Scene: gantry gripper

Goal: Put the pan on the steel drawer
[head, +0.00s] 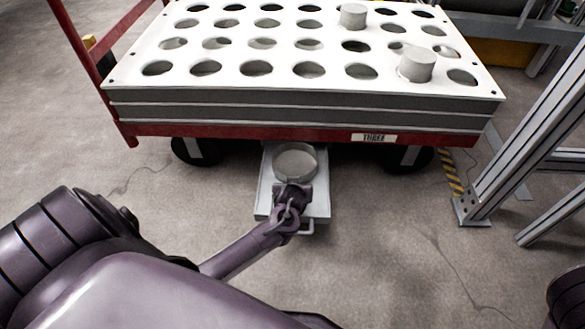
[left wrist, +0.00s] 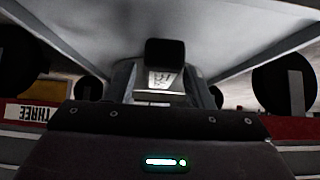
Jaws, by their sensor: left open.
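The pan (head: 296,161) is a round, shallow grey dish in the head view. It rests on the steel drawer (head: 318,207), a narrow pale tray sticking out from under the cart. My left gripper (head: 293,187) is over the drawer, at the near side of the pan, and is open. Its fingertips are hard to make out, and I cannot tell whether they touch the pan's rim. In the left wrist view a dark finger (left wrist: 165,54) stands before a pale grey surface; the pan cannot be made out clearly there. My right gripper is not in view.
The red cart (head: 250,129) carries a white plate (head: 210,85) with rows of round holes and grey cylinders (head: 416,64). Its edge overhangs the drawer's far end. A metal frame (head: 520,130) stands at right. The floor around the drawer is clear.

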